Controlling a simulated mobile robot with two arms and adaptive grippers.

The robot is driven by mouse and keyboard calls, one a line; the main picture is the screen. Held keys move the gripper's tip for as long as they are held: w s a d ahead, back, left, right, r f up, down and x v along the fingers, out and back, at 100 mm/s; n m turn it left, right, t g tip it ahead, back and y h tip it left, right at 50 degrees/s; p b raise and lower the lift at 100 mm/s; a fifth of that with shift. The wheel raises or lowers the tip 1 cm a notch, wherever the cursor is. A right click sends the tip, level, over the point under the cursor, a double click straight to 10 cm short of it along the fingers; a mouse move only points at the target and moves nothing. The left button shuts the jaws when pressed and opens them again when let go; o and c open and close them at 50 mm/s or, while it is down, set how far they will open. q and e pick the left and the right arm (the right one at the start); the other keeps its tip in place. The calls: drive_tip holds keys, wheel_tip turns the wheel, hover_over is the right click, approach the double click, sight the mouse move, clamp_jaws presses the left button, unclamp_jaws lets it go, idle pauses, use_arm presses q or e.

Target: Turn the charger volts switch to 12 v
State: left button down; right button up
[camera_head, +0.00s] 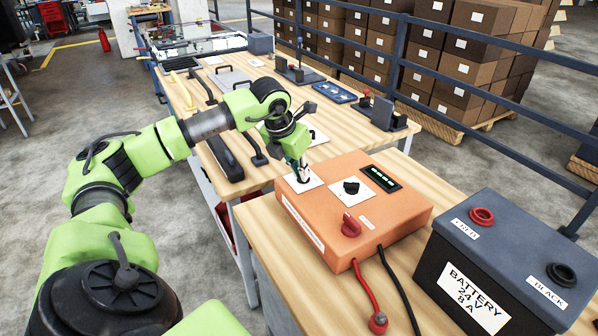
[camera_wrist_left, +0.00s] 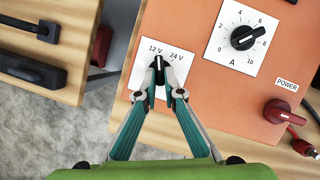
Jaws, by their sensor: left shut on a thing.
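The orange charger (camera_head: 345,205) stands on the wooden bench top. Its volts switch is a small black knob (camera_wrist_left: 159,74) on a white plate marked 12 V and 24 V. My left gripper (camera_head: 303,174) comes down on this plate from above. In the left wrist view the fingertips of the gripper (camera_wrist_left: 160,91) are shut on the knob, one on each side. A light mark on the knob points upward, close to the 12 V label; its exact setting is hard to tell. The fingers hide part of the knob. My right gripper is not in view.
The charger also carries an amp dial (camera_wrist_left: 243,38), a red power knob (camera_wrist_left: 277,112) and a green display (camera_head: 380,178). A dark battery (camera_head: 500,265) stands to its right. Red and black cables hang at the charger's front. A bench with tools lies behind.

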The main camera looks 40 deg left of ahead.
use_arm(q)
drive_tip(key=shift+d+n+y, duration=0.1)
drive_tip(key=shift+n+y, duration=0.2)
drive_tip(key=shift+n, duration=0.5)
drive_tip(key=shift+r, duration=0.1)
drive_tip(key=shift+w, duration=0.1)
drive_tip(key=c, duration=2.2)
unclamp_jaws()
drive_tip(key=shift+o, duration=0.2)
drive_tip(key=v, duration=1.2)
drive_tip(key=shift+d, duration=0.1)
